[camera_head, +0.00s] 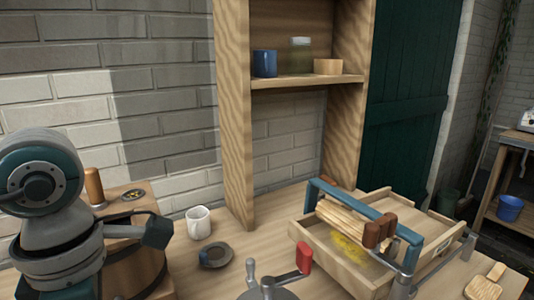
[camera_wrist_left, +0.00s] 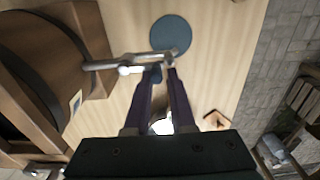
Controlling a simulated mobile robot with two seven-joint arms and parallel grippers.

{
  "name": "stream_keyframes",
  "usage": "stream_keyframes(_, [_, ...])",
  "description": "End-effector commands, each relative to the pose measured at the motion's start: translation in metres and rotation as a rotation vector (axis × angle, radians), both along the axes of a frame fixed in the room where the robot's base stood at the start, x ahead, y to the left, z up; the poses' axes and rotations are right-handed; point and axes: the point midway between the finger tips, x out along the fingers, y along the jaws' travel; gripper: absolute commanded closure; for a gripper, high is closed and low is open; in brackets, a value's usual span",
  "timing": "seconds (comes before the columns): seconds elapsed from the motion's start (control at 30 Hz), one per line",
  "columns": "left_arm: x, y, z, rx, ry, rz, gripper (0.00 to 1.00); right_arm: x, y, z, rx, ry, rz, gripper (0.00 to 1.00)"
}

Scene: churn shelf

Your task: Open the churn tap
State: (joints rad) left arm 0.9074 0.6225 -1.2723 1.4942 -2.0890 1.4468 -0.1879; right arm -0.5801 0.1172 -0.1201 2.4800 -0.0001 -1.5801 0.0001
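The churn is a wooden barrel (camera_head: 132,268) at the lower left of the head view, partly behind my left arm. It also fills the left of the left wrist view (camera_wrist_left: 35,52). A grey metal tap (camera_wrist_left: 118,64) sticks out of it to the right. My left gripper (camera_wrist_left: 164,68) has its two dark fingertips at the tap's outer end, overlapping it in the picture. A narrow gap shows between the fingers; whether they grip the tap is unclear. My right gripper is not in view.
A dark saucer (camera_head: 215,255) and white mug (camera_head: 198,222) stand right of the churn. A red-handled crank (camera_head: 304,258) is at the front. A wooden tray with a blue frame (camera_head: 360,205) occupies the right. The shelf (camera_head: 310,81) stands behind.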

Motion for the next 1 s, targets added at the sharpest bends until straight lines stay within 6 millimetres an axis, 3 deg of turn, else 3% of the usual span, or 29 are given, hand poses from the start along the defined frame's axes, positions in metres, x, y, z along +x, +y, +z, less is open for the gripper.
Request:
stream_keyframes(0.03, [0.009, -0.01, 0.009, -0.031, -0.034, -0.01, 0.62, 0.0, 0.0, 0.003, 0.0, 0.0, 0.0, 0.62])
stream_keyframes(0.73, [0.006, -0.006, 0.068, -0.02, -0.021, -0.004, 0.62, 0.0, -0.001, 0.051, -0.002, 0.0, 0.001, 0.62])
stream_keyframes(1.0, [0.005, -0.006, 0.071, -0.019, -0.02, -0.003, 0.62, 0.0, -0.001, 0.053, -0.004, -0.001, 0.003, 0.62])
